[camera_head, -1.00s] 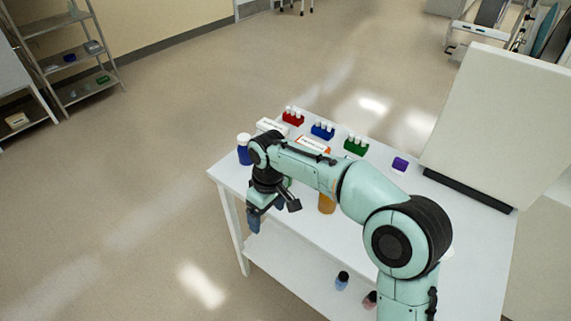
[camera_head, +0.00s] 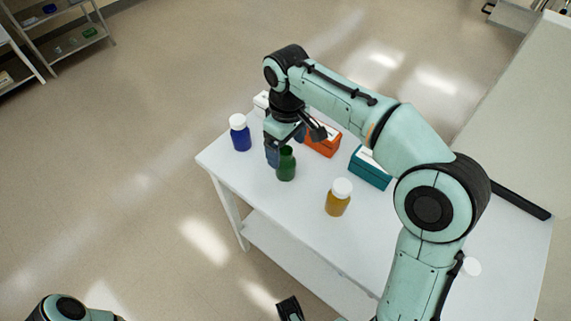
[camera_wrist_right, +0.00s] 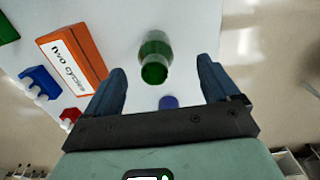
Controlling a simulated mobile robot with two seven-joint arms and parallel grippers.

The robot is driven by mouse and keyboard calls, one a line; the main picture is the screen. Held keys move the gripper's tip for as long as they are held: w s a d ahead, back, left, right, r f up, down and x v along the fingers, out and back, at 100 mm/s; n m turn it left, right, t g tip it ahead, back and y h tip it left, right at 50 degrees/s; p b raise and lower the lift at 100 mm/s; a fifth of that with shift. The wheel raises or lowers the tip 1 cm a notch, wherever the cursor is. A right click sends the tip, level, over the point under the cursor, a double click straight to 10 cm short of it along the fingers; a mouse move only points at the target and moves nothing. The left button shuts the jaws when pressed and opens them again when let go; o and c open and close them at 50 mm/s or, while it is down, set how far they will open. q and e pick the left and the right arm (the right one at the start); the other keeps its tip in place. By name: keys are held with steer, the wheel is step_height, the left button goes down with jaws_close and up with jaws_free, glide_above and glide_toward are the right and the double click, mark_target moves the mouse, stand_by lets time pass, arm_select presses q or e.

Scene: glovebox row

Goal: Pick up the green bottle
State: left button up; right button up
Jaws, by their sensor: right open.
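The green bottle (camera_head: 287,165) stands upright on the white table, with no white cap visible on it. In the right wrist view the green bottle (camera_wrist_right: 155,58) shows beyond the fingertips, roughly centred between them. My right gripper (camera_head: 286,147) points down, just above and behind the bottle in the head view, and overlaps its upper edge. Its blue fingers are apart in the wrist view (camera_wrist_right: 162,85), with nothing held.
A blue bottle (camera_head: 240,133) with a white cap stands left, an amber bottle (camera_head: 338,198) front right. An orange box (camera_head: 323,144) and a teal box (camera_head: 370,169) lie behind. Blue (camera_wrist_right: 40,82) and red (camera_wrist_right: 70,116) racks show in the wrist view. The table front is clear.

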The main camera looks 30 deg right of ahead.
mark_target(286, 160)
step_height(286, 160, down, 3)
steer(key=shift+w+f, duration=0.1)
steer(key=f, duration=0.2)
steer(key=w+f+b, duration=0.1)
steer(key=f, duration=0.1)
steer(key=shift+d, duration=0.2)
steer(key=shift+f+b, duration=0.3)
steer(key=shift+f, duration=0.25)
steer(key=shift+w, duration=0.1)
steer(key=c, duration=1.3)
